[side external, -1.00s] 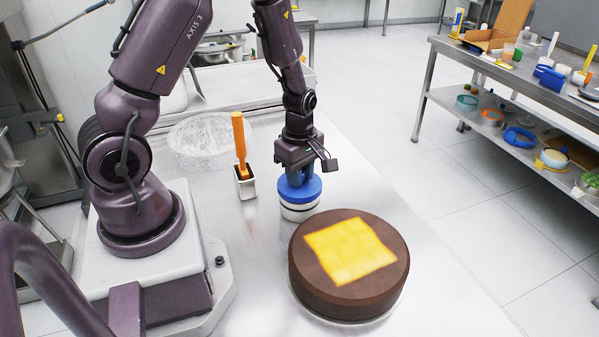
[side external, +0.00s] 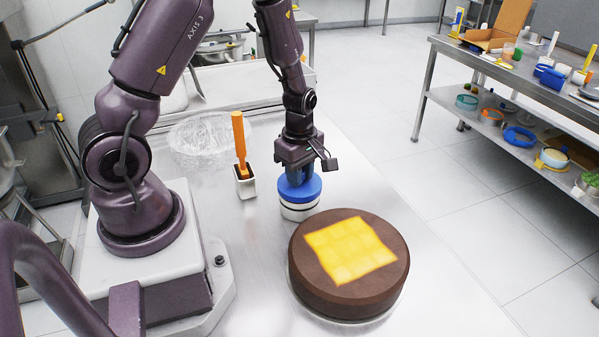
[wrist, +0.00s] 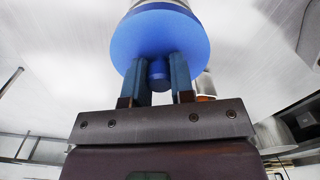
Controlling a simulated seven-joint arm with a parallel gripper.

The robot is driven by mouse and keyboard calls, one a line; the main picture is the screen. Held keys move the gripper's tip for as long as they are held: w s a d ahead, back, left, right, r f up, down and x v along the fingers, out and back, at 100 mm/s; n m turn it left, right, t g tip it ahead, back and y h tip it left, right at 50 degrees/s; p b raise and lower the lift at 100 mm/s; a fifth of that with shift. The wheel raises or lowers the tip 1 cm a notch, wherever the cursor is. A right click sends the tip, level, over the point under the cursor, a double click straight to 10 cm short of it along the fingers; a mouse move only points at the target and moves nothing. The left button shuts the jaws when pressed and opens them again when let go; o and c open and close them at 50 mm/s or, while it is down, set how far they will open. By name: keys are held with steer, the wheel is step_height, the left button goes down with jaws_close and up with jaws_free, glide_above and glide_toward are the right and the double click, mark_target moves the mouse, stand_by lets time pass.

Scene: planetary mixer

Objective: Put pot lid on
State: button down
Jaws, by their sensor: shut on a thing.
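A blue pot lid (side external: 299,189) sits on a small white pot (side external: 299,211) with a dark band, on the steel table. The lid also shows in the wrist view (wrist: 160,38), with its blue knob (wrist: 158,72) between the two fingers. My gripper (side external: 299,176) is directly above the lid, its fingers down at the knob and shut on it. In the wrist view my gripper (wrist: 158,80) has a finger on each side of the knob. The lid looks level on the pot; the exact seating at the rim is hard to tell.
A large brown round cake (side external: 305,262) with a yellow square on top stands close in front of the pot. A metal holder (side external: 246,187) with an orange-handled tool stands to the left. A clear plastic-like bowl (side external: 200,138) is behind it. The right table edge is free.

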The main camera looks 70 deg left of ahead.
steer(key=shift+f, duration=1.05)
steer(key=c, duration=0.9)
jaws_free()
steer(key=shift+r, duration=0.1)
step_height(320, 180, up, 13)
steer(key=shift+f, duration=0.1)
